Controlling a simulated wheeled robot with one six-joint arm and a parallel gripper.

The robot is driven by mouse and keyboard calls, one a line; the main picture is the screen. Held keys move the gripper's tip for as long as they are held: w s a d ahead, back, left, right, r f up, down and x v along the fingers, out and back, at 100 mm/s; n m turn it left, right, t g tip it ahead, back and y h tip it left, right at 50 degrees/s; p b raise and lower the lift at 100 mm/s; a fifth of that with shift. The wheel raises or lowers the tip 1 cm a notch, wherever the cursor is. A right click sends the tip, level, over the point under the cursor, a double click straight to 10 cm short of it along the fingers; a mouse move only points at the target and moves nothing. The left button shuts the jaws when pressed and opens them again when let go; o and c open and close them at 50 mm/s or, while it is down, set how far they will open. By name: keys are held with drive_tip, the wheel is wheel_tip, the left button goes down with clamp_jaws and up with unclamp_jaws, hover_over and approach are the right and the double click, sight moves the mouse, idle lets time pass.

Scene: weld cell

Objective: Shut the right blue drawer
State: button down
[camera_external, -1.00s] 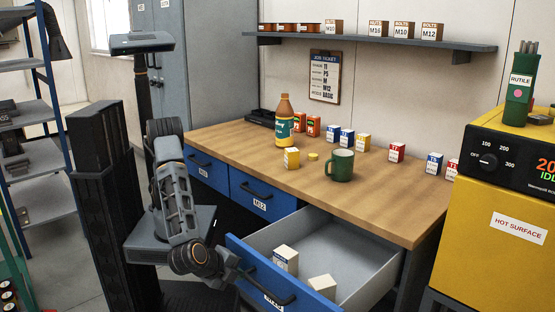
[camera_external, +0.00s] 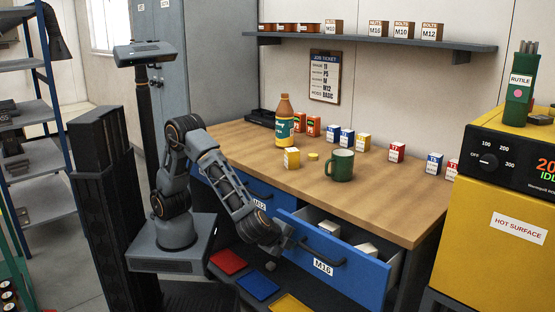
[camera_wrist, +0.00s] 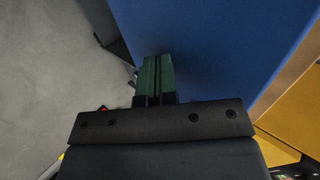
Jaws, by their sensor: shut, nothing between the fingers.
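The right blue drawer (camera_external: 338,257), labelled M16, is partly open below the right part of the workbench. White boxes (camera_external: 329,228) lie inside it. My gripper (camera_external: 284,236) is at the left part of the drawer front, left of its dark handle (camera_external: 325,248). In the wrist view my gripper's green fingers (camera_wrist: 155,75) are together with nothing between them, close against the blue drawer front (camera_wrist: 215,50). I cannot tell for certain whether the fingertips touch it.
The middle blue drawer (camera_external: 262,194) is shut. Red, blue and yellow trays (camera_external: 258,286) lie low beneath the drawers. A green mug (camera_external: 340,165), a bottle (camera_external: 285,122) and small boxes stand on the bench (camera_external: 235,140). A yellow oven (camera_external: 490,220) stands at the right.

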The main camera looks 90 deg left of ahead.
drive_tip(key=w+a+b, duration=0.1)
drive_tip(key=w+a, duration=0.6)
drive_tip(key=shift+w+a, duration=0.35)
drive_tip(key=shift+w, duration=0.05)
drive_tip(key=shift+a+r, duration=0.1)
drive_tip(key=shift+r, duration=0.05)
drive_tip(key=shift+s+d+f+b, duration=0.2)
drive_tip(key=shift+s+d+b, duration=0.15)
drive_tip(key=shift+d+b, duration=0.15)
drive_tip(key=s+d+b, duration=0.1)
drive_tip(key=s+d, duration=0.1)
drive_tip(key=shift+s+d, duration=0.25)
drive_tip(key=shift+s, duration=0.05)
drive_tip(key=p+v, duration=0.2)
drive_tip(key=v, duration=0.8)
